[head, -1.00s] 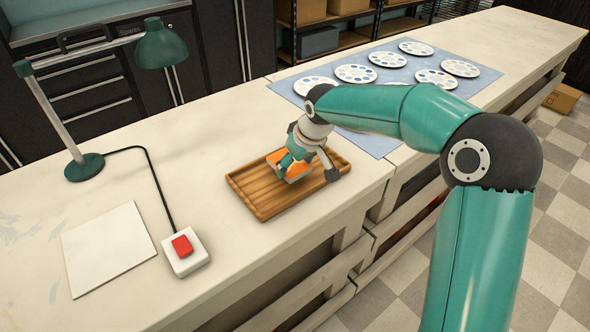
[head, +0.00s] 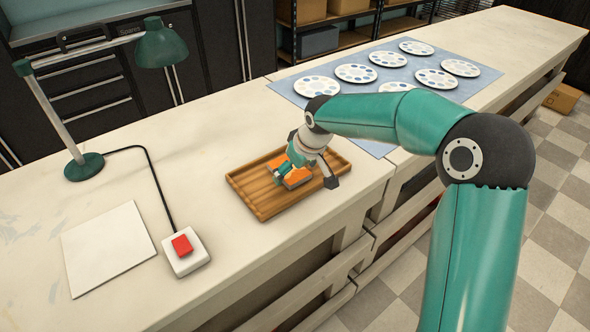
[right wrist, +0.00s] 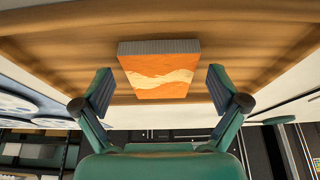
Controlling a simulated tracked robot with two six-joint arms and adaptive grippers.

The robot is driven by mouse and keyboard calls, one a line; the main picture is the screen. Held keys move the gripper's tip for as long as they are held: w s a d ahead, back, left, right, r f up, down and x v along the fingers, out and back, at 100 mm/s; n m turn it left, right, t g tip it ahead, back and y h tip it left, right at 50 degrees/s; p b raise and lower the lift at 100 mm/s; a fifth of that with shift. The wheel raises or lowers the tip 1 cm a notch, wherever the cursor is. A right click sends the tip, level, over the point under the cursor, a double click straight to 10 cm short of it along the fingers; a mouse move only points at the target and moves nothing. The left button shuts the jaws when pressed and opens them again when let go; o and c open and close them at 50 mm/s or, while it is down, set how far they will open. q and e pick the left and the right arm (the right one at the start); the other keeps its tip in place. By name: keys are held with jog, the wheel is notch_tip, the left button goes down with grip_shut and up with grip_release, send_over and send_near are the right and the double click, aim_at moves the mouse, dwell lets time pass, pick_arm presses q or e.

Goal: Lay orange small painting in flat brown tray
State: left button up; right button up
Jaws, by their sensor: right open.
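The small orange painting (head: 299,178) lies in the flat brown tray (head: 260,200), partly hidden by my right gripper in the head view. In the right wrist view the painting (right wrist: 160,75) shows an orange face with a cream wavy band and a grey edge. My right gripper (head: 292,176) is low over the tray. In the right wrist view its two fingers (right wrist: 160,84) stand apart, one to each side of the painting, with a gap on both sides. My left gripper is not in view.
A blue mat (head: 285,88) with several white palettes lies behind the tray. A green lamp (head: 160,48), a red-button switch box (head: 184,252) and a white sheet (head: 105,248) are to the left. The bench (head: 190,150) between lamp and tray is clear.

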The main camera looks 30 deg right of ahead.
jog(key=v, duration=1.2)
jog(key=shift+r, duration=0.1)
